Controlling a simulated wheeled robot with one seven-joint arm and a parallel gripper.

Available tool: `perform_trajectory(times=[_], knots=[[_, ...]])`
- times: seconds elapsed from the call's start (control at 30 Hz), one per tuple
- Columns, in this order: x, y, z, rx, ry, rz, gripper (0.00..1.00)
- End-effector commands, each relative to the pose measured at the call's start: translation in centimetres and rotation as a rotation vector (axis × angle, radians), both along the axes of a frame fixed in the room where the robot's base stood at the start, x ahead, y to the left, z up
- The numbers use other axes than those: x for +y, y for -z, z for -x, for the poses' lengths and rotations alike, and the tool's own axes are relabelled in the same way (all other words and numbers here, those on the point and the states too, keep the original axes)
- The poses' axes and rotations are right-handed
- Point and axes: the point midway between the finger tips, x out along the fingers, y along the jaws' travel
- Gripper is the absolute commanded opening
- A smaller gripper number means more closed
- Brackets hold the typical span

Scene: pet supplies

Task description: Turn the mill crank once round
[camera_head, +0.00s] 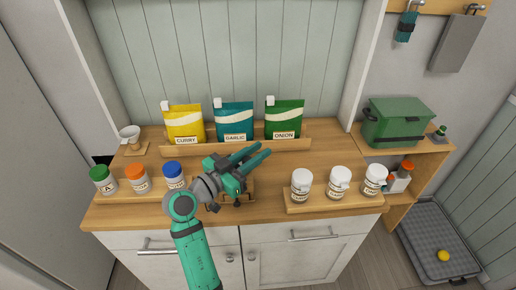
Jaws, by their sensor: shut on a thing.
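The mill (247,190) stands on the wooden counter, slightly left of the middle. Only some wood and dark parts show beside and below my gripper, and most of it is hidden. My gripper (259,152) reaches over the mill from the left, with its two teal fingers pointing up and to the right. It is shut on a part of the mill that I take to be the crank. The crank itself is hidden, so its angle cannot be told.
Jars with green (100,174), orange (137,171) and blue (173,169) lids stand left. White-lidded jars (339,182) stand on a right-hand board (310,207). Curry (184,124), garlic (234,121) and onion (284,119) bags stand behind. A white cup (130,134) stands back left.

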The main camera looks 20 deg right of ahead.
Motion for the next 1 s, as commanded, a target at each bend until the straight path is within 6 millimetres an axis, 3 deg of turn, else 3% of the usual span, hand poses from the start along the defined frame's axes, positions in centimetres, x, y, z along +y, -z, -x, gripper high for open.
perform_trajectory(times=[0.4, 1.0], knots=[[1.1, 0.1, 1.3, 0.004, 0.242, -0.002, 0.0], [1.3, 0.3, 1.6, 0.006, 0.297, -0.003, 0.0]])
